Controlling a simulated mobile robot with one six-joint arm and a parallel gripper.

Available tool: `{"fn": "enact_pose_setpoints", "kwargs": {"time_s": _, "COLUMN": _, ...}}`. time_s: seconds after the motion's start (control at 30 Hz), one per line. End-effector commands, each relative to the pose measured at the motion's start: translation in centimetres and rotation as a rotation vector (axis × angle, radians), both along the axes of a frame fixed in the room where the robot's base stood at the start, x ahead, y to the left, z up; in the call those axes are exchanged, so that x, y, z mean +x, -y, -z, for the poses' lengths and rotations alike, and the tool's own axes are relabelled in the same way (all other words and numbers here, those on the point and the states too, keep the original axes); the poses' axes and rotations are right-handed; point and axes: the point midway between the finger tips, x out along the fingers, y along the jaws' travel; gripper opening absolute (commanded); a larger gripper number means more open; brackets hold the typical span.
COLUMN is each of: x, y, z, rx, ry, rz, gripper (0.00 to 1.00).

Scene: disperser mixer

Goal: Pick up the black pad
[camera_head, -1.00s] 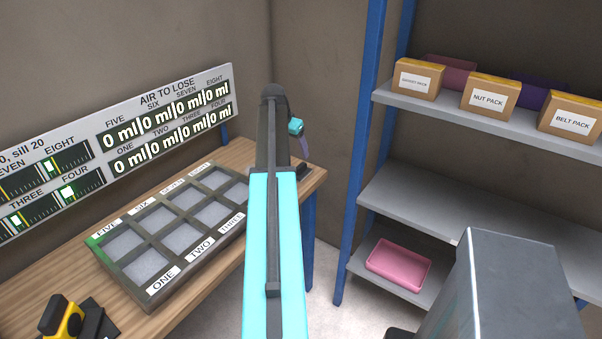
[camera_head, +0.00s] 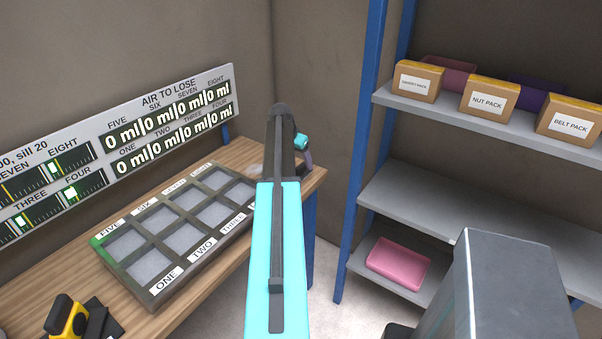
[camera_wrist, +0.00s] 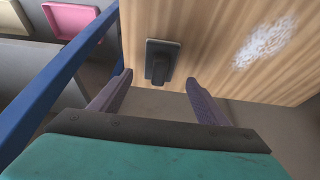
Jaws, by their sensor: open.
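The black pad (camera_wrist: 160,62) lies on the wooden table near its edge in the wrist view, a dark rectangular plate with a raised block on it. My gripper (camera_wrist: 159,78) is open, with its two purple fingers apart on either side of the pad's near end. Nothing is held between them. I cannot tell whether the fingertips are down at table height. In the head view, my gripper (camera_head: 308,158) is over the table's far right corner, partly behind my arm, and the pad is mostly hidden there.
A grey eight-compartment tray (camera_head: 150,292) stands on the wooden table (camera_head: 200,318). A yellow and black tool (camera_head: 66,315) lies at the lower left. A whitish patch (camera_wrist: 265,42) marks the table beside the pad. A blue-post shelf (camera_head: 362,150) with boxes and a pink bin (camera_head: 398,262) stands at right.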

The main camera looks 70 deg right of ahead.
Motion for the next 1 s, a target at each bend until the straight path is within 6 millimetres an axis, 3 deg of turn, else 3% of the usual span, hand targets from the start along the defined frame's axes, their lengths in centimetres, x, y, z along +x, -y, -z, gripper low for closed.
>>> {"fn": "enact_pose_setpoints", "kwargs": {"time_s": 0.27, "x": -0.1, "y": 0.3, "z": 0.5, "rx": 0.001, "ry": -0.001, "rz": 0.000, "gripper": 0.69}}
{"fn": "enact_pose_setpoints", "kwargs": {"time_s": 0.7, "x": -0.6, "y": 1.7, "z": 4.0, "rx": 0.001, "ry": -0.001, "rz": 0.002, "gripper": 0.69}}
{"fn": "enact_pose_setpoints", "kwargs": {"time_s": 1.0, "x": -0.7, "y": 1.9, "z": 4.8, "rx": 0.000, "ry": 0.000, "rz": 0.002, "gripper": 0.69}}
